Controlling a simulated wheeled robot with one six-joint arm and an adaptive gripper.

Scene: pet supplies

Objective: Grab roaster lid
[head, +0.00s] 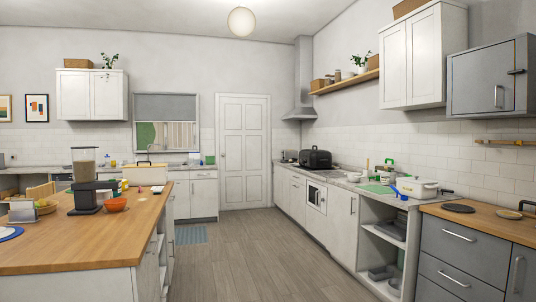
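A black roaster-like pot (315,159) stands at the far part of the right-hand counter, near the range hood. Its domed top looks like the lid (316,153), and it appears to sit on the pot. It is small and far off, so I cannot make out its handle or seam clearly. My gripper is not in view.
The right counter (350,183) holds a white pot (415,188) and several small items. The wood floor (240,255) between them is clear to the white door (243,150).

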